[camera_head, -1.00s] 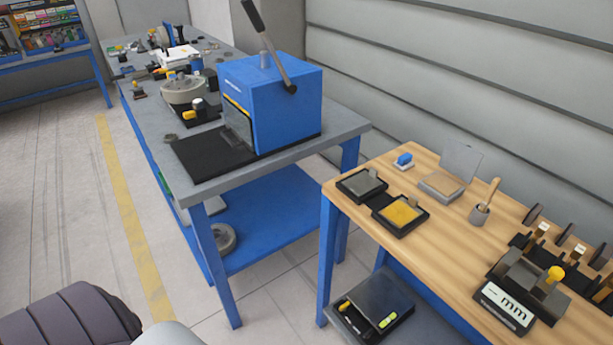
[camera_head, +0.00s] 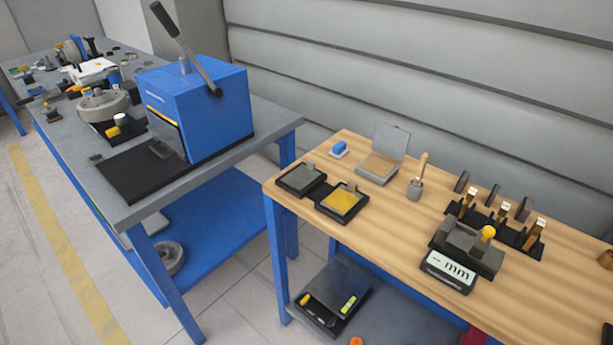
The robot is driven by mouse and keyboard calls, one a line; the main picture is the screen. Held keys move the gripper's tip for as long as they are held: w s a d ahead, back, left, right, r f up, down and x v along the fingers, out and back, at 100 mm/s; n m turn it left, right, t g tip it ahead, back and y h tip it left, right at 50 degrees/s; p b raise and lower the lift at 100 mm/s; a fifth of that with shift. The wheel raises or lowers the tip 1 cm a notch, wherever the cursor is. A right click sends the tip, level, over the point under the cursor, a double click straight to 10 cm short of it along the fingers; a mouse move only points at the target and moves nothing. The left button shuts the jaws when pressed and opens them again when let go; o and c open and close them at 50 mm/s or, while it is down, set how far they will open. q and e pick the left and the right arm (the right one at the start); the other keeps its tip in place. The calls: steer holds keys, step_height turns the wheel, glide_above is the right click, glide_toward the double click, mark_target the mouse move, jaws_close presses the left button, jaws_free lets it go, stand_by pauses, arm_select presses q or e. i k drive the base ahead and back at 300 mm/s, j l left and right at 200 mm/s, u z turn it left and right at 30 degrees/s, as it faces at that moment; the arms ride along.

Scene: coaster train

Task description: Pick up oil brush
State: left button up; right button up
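A brush with a light wooden handle (camera_head: 422,166) stands nearly upright in a small grey cup (camera_head: 414,190) on the wooden-topped table (camera_head: 390,235). Its lower end is hidden inside the cup. It looks like the oil brush, though no label shows. Neither of my grippers is in view.
Left of the cup are an open box (camera_head: 379,168), a blue block (camera_head: 339,148), a grey-filled tray (camera_head: 301,179) and a yellow-filled tray (camera_head: 342,201). A gauge with a display (camera_head: 449,270) and a rack (camera_head: 497,222) stand right. A blue press (camera_head: 200,112) stands on the other bench.

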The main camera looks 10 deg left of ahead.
mark_target(416, 182)
steer(key=i+j+u, duration=0.2)
steer(key=i+j, duration=0.5)
steer(key=i, duration=0.05)
